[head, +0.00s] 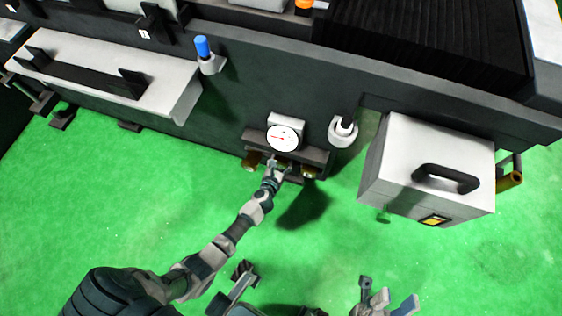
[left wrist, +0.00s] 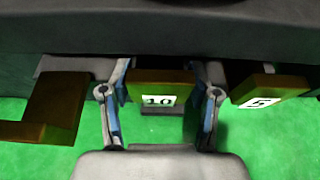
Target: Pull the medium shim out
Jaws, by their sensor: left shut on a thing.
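Three brass shims sit side by side in a dark holder (head: 318,156) under a dial gauge (head: 285,133) on the machine's front. In the left wrist view, the middle shim (left wrist: 170,87) carries the label 10. The right shim (left wrist: 268,90) is marked 5, and the left shim (left wrist: 55,105) shows no readable label. My left gripper (head: 277,170) is at the middle shim. In the left wrist view its two fingers (left wrist: 160,95) stand either side of the 10 shim and are shut on it. My right gripper (head: 386,297) is at the bottom of the head view, fingers apart, empty.
A white box (head: 418,158) with a dark handle stands out to the right. A grey shelf (head: 165,80) juts out at left. Green floor is clear in front.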

